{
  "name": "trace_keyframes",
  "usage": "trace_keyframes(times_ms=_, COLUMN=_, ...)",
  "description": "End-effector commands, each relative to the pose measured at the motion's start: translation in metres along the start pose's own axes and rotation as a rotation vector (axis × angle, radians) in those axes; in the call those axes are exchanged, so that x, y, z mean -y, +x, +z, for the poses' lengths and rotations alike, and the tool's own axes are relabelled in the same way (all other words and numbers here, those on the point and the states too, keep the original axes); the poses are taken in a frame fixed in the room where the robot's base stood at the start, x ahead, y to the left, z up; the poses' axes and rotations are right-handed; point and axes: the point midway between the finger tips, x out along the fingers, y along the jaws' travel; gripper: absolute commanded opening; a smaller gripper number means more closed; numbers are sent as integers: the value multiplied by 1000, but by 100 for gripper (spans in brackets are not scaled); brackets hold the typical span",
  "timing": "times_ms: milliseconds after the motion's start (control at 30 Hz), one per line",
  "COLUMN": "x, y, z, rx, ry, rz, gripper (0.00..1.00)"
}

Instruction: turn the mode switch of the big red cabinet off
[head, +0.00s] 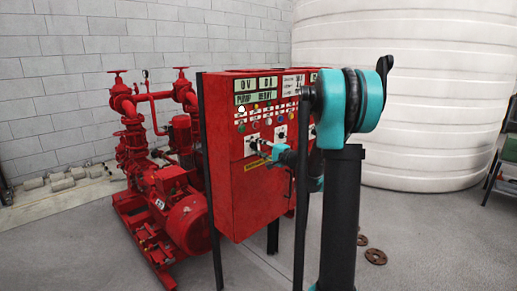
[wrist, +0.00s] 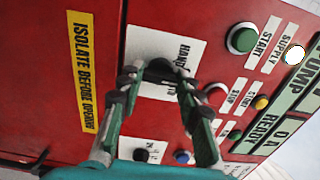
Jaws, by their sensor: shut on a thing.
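The big red cabinet (head: 255,200) stands on legs at the middle of the head view. Its front also fills much of the wrist view (wrist: 215,65). The black mode switch (wrist: 158,66) sits on a white plate (wrist: 150,45) marked HAND; the rest of the plate's lettering is partly hidden by the fingers. My gripper (wrist: 155,75) is shut on the mode switch, with a fingertip on either side of the knob. In the head view my gripper (head: 259,143) reaches the cabinet front from the right, and the knob is too small to read there.
A second black knob (wrist: 141,154), a blue button (wrist: 182,156), a red button (wrist: 216,94) and a green button (wrist: 241,39) are near the fingers. A yellow label (wrist: 84,75) is beside the plate. Red pumps (head: 165,190) stand left, a white tank (head: 430,90) behind.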

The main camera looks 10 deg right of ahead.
Motion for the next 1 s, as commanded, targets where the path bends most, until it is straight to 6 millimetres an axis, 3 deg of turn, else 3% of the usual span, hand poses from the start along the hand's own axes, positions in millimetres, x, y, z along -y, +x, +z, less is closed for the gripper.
trace_keyframes(times_ms=400, x=-1, y=-1, z=1, rx=1, ry=-10, rz=2, gripper=5)
trace_keyframes(times_ms=433, x=-1, y=-1, z=1, rx=1, ry=-10, rz=2, gripper=35)
trace_keyframes(times_ms=600, x=-1, y=0, z=0, rx=0, ry=-9, rz=1, gripper=55)
trace_keyframes(times_ms=1000, x=0, y=-8, z=-1, rx=-2, ry=-8, rz=0, gripper=55)
